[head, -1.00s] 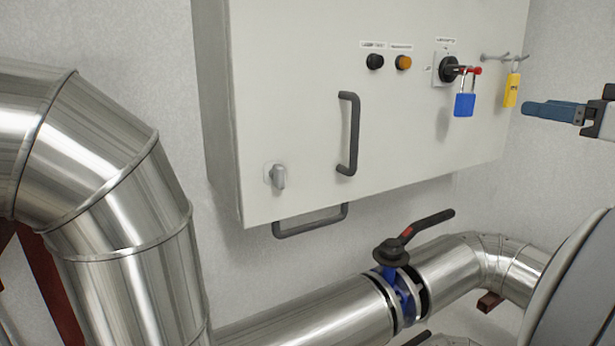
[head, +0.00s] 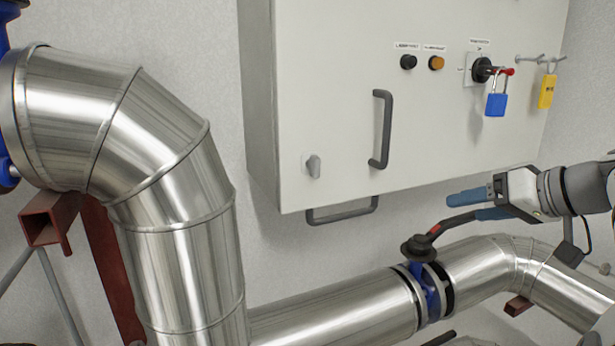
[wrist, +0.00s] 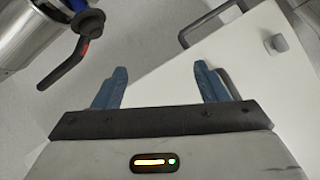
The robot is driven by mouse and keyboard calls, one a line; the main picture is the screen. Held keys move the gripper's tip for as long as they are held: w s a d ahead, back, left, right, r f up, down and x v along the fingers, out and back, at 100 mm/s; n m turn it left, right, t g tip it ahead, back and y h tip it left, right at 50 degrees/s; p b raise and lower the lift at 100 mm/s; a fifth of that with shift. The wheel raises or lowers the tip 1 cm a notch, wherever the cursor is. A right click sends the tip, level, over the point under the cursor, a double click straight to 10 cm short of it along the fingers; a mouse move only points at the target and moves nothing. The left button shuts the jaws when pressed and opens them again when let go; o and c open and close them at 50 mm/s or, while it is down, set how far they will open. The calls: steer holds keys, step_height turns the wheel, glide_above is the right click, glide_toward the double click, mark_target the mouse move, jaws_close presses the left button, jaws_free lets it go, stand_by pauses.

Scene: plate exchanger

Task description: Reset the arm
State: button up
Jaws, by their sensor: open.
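My gripper (head: 466,205) comes in from the right in the head view, in front of the wall and below the cabinet's lower right part. Its blue fingers point left. In the wrist view my gripper (wrist: 163,88) shows both blue fingers wide apart with nothing between them. In the head view the fingers overlap the black valve handle (head: 455,222) in the picture. In the wrist view the handle (wrist: 66,66) lies to the left of the fingers, apart from them.
A grey cabinet (head: 330,80) with a dark door handle (head: 381,130) hangs on the wall. A blue padlock (head: 496,104) and a yellow tag (head: 546,91) hang at its right. Shiny pipes (head: 345,308) run below and at the left. A blue valve (head: 430,292) sits in the lower pipe.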

steer(key=s+a+f+g+h, duration=0.2)
steer(key=s+a+f, duration=0.2)
steer(key=f, duration=0.3)
steer(key=s+a+f+g+h, duration=0.2)
steer(key=s+a+f, duration=0.3)
steer(key=f, duration=0.3)
steer(key=s+a+f+g+h, duration=0.2)
steer(key=s+a+f+g, duration=0.1)
steer(key=f, duration=0.5)
steer(key=shift+s+a+f+h, duration=0.25)
steer(key=shift+s+a+h, duration=0.15)
steer(key=shift+s+a, duration=0.5)
steer(key=shift+w+a, duration=0.15)
